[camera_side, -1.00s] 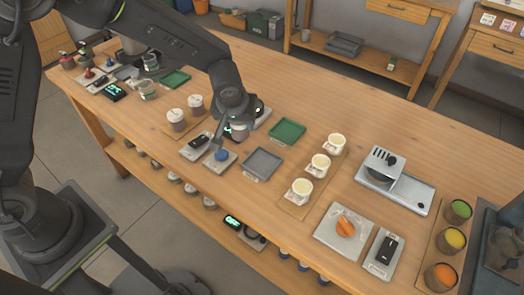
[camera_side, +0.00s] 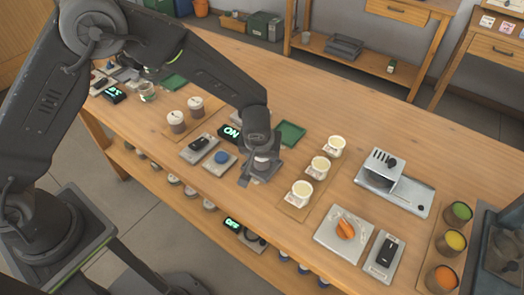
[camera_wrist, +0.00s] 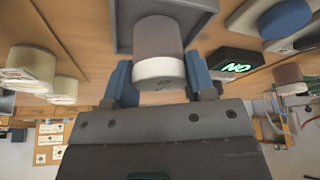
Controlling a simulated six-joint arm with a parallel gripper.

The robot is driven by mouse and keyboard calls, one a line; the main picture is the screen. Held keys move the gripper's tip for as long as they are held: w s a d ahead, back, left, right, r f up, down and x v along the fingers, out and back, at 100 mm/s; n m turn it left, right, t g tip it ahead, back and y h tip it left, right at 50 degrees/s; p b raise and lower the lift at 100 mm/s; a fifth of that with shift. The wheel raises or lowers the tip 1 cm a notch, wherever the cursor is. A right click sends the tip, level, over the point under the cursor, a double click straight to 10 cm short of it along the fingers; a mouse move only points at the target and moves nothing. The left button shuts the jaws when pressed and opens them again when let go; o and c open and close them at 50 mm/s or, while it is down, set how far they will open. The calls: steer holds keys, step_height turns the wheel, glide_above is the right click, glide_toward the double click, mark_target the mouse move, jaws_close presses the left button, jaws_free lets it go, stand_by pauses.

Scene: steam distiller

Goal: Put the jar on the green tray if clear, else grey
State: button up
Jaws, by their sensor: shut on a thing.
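My gripper (camera_wrist: 158,82) is shut on a jar (camera_wrist: 158,45) with a dull grey-brown body and a white end, held between blue fingers. In the side view the jar shows only as a pale patch (camera_side: 262,160) below my wrist. It is over the grey tray (camera_side: 280,168), which also shows behind the jar in the wrist view (camera_wrist: 124,28). I cannot tell whether the jar touches the tray. The green tray (camera_side: 292,132) lies just behind, partly hidden by my wrist; its visible part looks empty.
A lit display (camera_side: 229,134) reads ON. A blue button (camera_side: 221,157) and a black switch (camera_side: 200,143) are left of the grey tray. Cream cups (camera_side: 320,166) stand close on the right. Two lidded jars (camera_side: 176,121) stand at the left. A metal appliance (camera_side: 382,170) is further right.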

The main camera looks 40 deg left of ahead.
steer(key=o, duration=1)
steer(key=shift+f, duration=0.15)
steer(key=v, duration=1.2)
steer(key=s+a+r, duration=0.4)
steer(key=a+r, duration=0.2)
steer(key=r, duration=0.2)
steer(key=s+a+r+m+h, duration=0.1)
steer(key=s+a+r+m, duration=0.1)
steer(key=s, duration=0.6)
steer(key=s+a+r+m+t+h, duration=0.1)
steer(key=s+a+r+m, duration=0.2)
steer(key=s+a+r, duration=0.2)
steer(key=s+a, duration=0.2)
steer(key=s, duration=0.2)
steer(key=shift+a+r+t, duration=0.2)
steer(key=shift+a+t, duration=0.1)
steer(key=shift+s, duration=0.1)
